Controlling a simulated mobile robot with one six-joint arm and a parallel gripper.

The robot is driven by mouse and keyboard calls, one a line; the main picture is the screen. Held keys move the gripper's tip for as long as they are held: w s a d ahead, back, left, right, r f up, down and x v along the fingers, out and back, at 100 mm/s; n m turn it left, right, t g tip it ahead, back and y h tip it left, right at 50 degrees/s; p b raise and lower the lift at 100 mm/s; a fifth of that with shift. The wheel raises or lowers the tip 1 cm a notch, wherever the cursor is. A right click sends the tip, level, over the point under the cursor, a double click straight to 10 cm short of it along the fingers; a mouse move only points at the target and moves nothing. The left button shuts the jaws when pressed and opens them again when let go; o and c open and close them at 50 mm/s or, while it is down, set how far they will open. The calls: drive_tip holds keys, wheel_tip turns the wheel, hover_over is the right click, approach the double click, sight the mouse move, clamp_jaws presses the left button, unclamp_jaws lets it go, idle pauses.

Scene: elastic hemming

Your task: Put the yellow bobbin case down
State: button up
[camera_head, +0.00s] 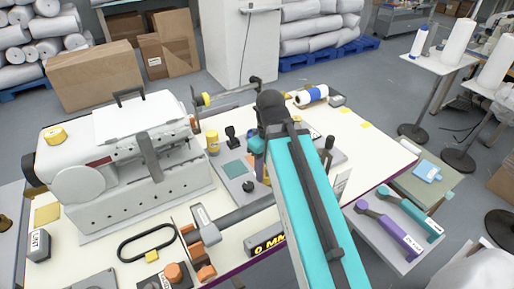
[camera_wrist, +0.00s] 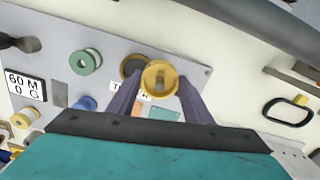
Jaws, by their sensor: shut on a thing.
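The yellow bobbin case (camera_wrist: 160,76), a round brass-yellow piece with a central hole, sits between the two fingertips of my gripper (camera_wrist: 160,84) in the wrist view. My gripper is shut on it. Beneath lies a grey panel (camera_wrist: 190,62), with a dark round spot (camera_wrist: 132,66) just left of the case and a partly covered label. I cannot tell the height of the case above the panel. In the head view, my teal arm hides most of the gripper, and I cannot make out the held case there.
On the panel are a green spool (camera_wrist: 86,62), a blue spool (camera_wrist: 86,103), a yellow spool (camera_wrist: 24,119) and a "60" label (camera_wrist: 24,87). In the head view, a white sewing machine (camera_head: 120,170) stands left on the cream table (camera_head: 100,258).

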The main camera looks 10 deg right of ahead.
drive_tip(key=shift+w+r+p, duration=0.15)
drive_tip(key=shift+w+p, duration=0.55)
drive_tip(key=shift+p, duration=0.7)
drive_tip(key=w+p, duration=0.1)
drive_tip(key=w, duration=0.3)
drive_tip(key=w+f, duration=0.1)
drive_tip(key=w, duration=0.3)
drive_tip(key=w+p, duration=0.1)
drive_tip(key=w, duration=0.4)
drive_tip(key=shift+w+d+f+p, duration=0.1)
drive_tip(key=shift+f+p, duration=0.2)
drive_tip(key=shift+w, duration=0.1)
drive_tip(key=shift+f, duration=0.2)
drive_tip(key=shift+f+p, duration=0.65)
drive_tip(key=shift+f, duration=0.95)
drive_tip(key=shift+f, duration=0.2)
drive_tip(key=o, duration=1.2)
drive_tip(key=shift+c, duration=0.2)
drive_tip(key=shift+r, duration=0.25)
